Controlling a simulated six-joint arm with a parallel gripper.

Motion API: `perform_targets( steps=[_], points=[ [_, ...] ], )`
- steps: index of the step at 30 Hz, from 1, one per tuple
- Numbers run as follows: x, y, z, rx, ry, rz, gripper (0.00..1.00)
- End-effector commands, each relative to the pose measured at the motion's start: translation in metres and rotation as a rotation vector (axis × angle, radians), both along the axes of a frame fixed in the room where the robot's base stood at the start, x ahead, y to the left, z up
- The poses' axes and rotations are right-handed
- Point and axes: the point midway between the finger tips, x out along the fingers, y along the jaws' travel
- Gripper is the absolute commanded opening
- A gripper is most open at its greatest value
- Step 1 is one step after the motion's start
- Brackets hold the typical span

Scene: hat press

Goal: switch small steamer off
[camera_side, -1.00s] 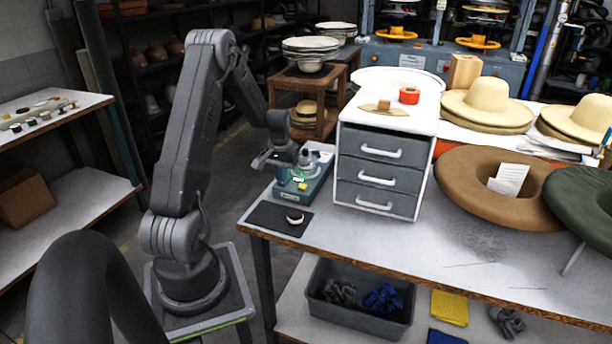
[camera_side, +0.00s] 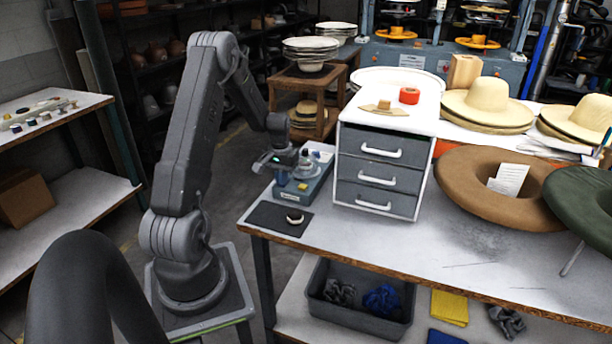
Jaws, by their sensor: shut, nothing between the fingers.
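The small steamer (camera_side: 317,184) is a blue-grey box with a rounded metal part on top. It sits at the table's left end, beside the drawer unit. A small yellow part (camera_side: 302,186) shows on its near side. The gripper and wrist hide part of the steamer, and the switch is too small to make out. No green light shows on the steamer's front now.
A dark mat (camera_side: 276,222) with a small round brush-like thing (camera_side: 295,217) lies in front of the steamer. The grey drawer unit (camera_side: 378,172) stands close on its right. Brown (camera_side: 460,195) and green hat brims lie farther right. The table's front middle is clear.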

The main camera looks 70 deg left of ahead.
Motion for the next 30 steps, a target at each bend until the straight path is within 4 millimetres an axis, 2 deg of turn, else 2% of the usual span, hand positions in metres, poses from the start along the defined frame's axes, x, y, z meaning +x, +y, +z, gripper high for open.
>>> perform_targets(
  steps=[24,30],
  points=[
    [0.0,0.001,0.061,0.003,-0.001,0.0,0.0],
    [0.0,0.0,0.069,0.001,-0.001,0.0,0.0]
  ],
)
